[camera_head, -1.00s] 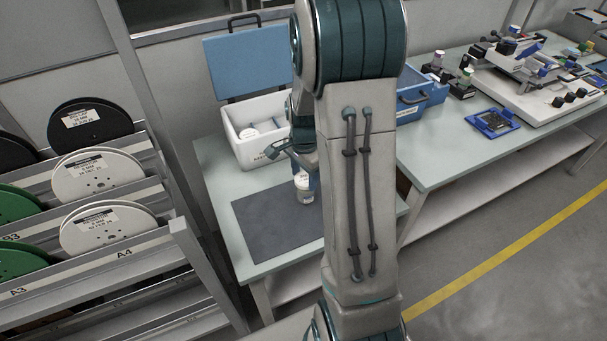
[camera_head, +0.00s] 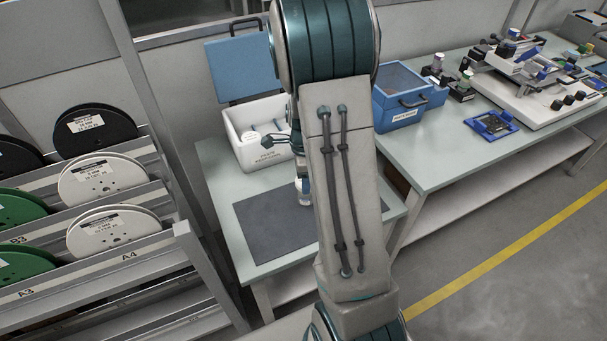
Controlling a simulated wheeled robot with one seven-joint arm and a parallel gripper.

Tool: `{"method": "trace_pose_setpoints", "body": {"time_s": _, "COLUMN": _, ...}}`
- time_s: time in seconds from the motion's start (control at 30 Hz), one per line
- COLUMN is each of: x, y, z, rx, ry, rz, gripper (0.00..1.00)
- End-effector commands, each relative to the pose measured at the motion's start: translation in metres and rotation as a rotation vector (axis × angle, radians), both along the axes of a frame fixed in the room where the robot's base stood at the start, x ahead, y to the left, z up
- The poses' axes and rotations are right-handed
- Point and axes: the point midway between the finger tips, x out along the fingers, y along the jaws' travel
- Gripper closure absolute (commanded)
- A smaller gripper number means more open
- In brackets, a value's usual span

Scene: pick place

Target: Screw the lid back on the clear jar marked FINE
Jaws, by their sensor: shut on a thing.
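The clear jar (camera_head: 304,197) stands upright on the dark mat (camera_head: 262,228), near its right side. It is small in view, its right part is hidden behind my arm, and I cannot read its marking. A pale band, the lid (camera_head: 302,184), shows at its top. My gripper (camera_head: 302,178) is right over the jar, shut on the lid, and mostly hidden by my forearm. I cannot tell how well the lid is seated on the jar.
A white bin (camera_head: 238,150) with pale round items stands behind the mat, with a blue panel behind it. A blue case (camera_head: 402,100) and fixtures are on the right bench. Spool racks (camera_head: 100,180) fill the left. The mat's left part is clear.

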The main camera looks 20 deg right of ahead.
Motion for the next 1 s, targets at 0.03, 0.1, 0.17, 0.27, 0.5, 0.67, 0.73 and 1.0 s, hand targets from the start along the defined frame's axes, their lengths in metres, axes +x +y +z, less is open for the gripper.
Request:
{"method": "trace_pose_setpoints", "body": {"time_s": 0.03, "x": 0.0003, "y": -0.0001, "z": 0.0001, "rx": 0.0, "ry": -0.001, "rz": 0.0, "gripper": 0.68}}
{"method": "trace_pose_setpoints", "body": {"time_s": 0.1, "x": 0.0003, "y": -0.0001, "z": 0.0001, "rx": 0.0, "ry": -0.001, "rz": 0.001, "gripper": 0.68}}
{"method": "trace_pose_setpoints", "body": {"time_s": 0.17, "x": 0.0003, "y": -0.0002, "z": 0.0001, "rx": 0.0, "ry": -0.001, "rz": 0.002, "gripper": 0.68}}
{"method": "trace_pose_setpoints", "body": {"time_s": 0.27, "x": 0.0003, "y": 0.0, "z": 0.001, "rx": 0.0, "ry": -0.001, "rz": -0.015, "gripper": 0.68}}
{"method": "trace_pose_setpoints", "body": {"time_s": 0.5, "x": 0.0011, "y": -0.0001, "z": 0.0031, "rx": -0.001, "ry": 0.001, "rz": -0.226, "gripper": 0.68}}
{"method": "trace_pose_setpoints", "body": {"time_s": 0.67, "x": 0.0017, "y": -0.0007, "z": 0.0015, "rx": -0.001, "ry": 0.0, "rz": -0.325, "gripper": 0.68}}
{"method": "trace_pose_setpoints", "body": {"time_s": 0.73, "x": 0.0018, "y": -0.0006, "z": 0.0008, "rx": 0.0, "ry": 0.0, "rz": -0.344, "gripper": 0.68}}
{"method": "trace_pose_setpoints", "body": {"time_s": 1.0, "x": 0.002, "y": -0.001, "z": 0.0001, "rx": 0.0, "ry": -0.001, "rz": -0.349, "gripper": 0.68}}
